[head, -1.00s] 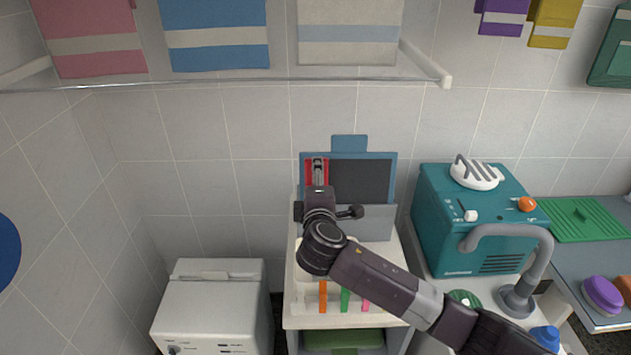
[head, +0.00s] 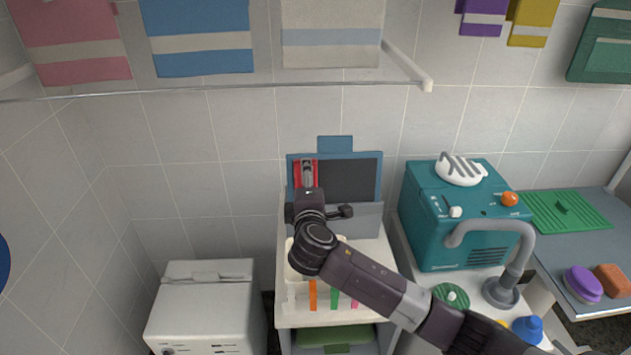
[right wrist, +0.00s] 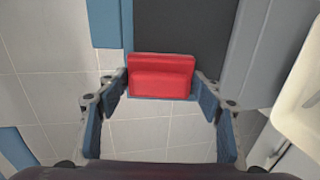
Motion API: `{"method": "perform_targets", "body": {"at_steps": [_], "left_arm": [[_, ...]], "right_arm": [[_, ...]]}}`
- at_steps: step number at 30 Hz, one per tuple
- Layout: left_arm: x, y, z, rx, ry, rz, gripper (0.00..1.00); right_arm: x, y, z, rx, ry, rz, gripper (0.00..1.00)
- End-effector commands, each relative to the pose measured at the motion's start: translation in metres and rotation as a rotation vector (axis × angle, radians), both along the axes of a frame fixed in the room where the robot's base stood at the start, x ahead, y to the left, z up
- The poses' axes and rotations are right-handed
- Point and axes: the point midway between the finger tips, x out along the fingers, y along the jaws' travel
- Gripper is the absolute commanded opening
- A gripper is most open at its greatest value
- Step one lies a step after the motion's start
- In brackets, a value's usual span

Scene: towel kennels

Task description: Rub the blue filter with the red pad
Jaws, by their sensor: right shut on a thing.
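The blue filter (head: 335,198) stands upright near the back wall, a blue frame around a dark grey panel with a blue tab on top. My right gripper (head: 307,168) is shut on the red pad (head: 298,174) at the upper left part of the filter. In the right wrist view the pad (right wrist: 160,75) sits between the two fingertips, over the dark panel (right wrist: 185,28) and beside the blue frame (right wrist: 110,22). I cannot tell whether the pad touches the filter. My gripper and wrist hide part of the filter's left side. My left gripper is not in view.
A teal machine (head: 455,235) and a grey bent pipe (head: 518,258) stand to the right. Coloured sticks (head: 334,296) stand in front of the filter, below my arm. A white appliance (head: 205,300) stands lower left.

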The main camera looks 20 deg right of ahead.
Motion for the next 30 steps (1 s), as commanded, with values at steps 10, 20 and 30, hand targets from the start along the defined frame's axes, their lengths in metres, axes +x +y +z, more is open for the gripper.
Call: {"method": "perform_targets", "body": {"at_steps": [10,20,30], "left_arm": [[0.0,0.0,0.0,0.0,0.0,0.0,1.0],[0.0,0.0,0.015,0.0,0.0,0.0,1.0],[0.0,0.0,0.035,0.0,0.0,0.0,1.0]], "right_arm": [[0.003,0.008,0.001,-0.001,-0.002,0.0,0.41],[-0.014,0.014,0.006,-0.001,0.0,0.002,0.41],[-0.046,0.023,0.012,0.0,0.001,0.002,0.41]]}}
